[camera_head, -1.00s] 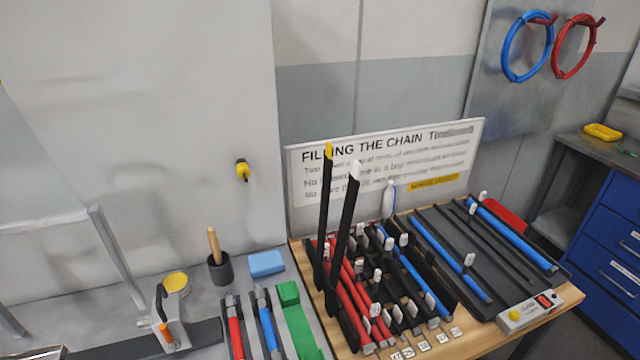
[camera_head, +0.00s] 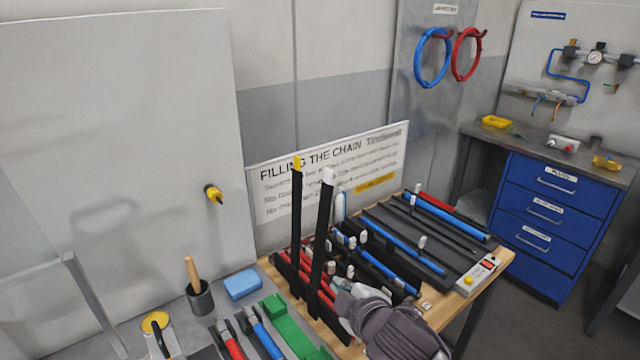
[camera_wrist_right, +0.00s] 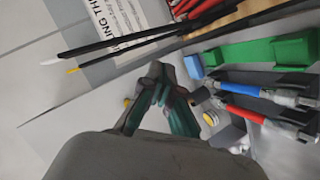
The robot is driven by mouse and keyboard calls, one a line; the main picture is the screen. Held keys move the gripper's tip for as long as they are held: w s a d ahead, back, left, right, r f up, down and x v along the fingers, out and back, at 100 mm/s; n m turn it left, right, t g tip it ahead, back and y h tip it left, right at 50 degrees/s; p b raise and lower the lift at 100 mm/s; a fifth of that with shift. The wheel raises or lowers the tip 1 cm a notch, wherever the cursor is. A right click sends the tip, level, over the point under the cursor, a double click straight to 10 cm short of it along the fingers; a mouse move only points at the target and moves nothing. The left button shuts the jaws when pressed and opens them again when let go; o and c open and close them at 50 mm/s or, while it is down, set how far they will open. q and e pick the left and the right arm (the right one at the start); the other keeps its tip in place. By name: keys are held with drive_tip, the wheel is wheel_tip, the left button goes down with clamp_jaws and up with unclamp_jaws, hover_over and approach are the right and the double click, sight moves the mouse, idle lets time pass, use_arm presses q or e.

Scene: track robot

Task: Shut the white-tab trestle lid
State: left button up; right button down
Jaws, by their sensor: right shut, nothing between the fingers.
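The white-tab lid (camera_head: 323,235) is a long black strip standing upright, with a white tab (camera_head: 329,175) at its top. Beside it on the left stands a similar black lid (camera_head: 296,215) with a yellow tab. Both rise from the trestle holding red and blue rods. In the right wrist view the white-tab lid (camera_wrist_right: 110,45) and its tab show at upper left. My right gripper (camera_head: 352,296) is shut and empty, low at the trestle's front, right of the lid's foot. Its closed fingers (camera_wrist_right: 158,72) also show in the right wrist view. My left gripper is out of view.
A sign board (camera_head: 280,195) stands behind the trestle. Right of the lids, blue rods lie on a dark rack, with a control box (camera_head: 477,276) at its front right. A green block (camera_head: 290,330), blue sponge (camera_head: 243,284) and dark cup (camera_head: 200,297) stand to the left.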

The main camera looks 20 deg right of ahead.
sight(328, 182)
drive_tip(key=w+r+n+t+y, duration=0.1)
drive_tip(key=w+r+n+t, duration=0.15)
drive_tip(key=r, duration=0.45)
drive_tip(key=w+r+n+t, duration=0.2)
drive_tip(key=r+n, duration=0.2)
drive_tip(key=r, duration=0.4)
drive_tip(key=shift+m, duration=0.35)
drive_tip(key=w+p, duration=0.1)
drive_tip(key=w, duration=0.2)
drive_tip(key=w+d+p, duration=0.1)
drive_tip(key=w+p, duration=0.1)
drive_tip(key=w, duration=0.2)
drive_tip(key=w+d+f+p, duration=0.1)
drive_tip(key=w+p, duration=0.1)
drive_tip(key=w, duration=0.2)
drive_tip(key=shift+d, duration=0.1)
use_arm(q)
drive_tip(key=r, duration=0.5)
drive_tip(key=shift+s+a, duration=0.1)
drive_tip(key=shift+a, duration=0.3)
use_arm(e)
drive_tip(key=shift+w, duration=0.15)
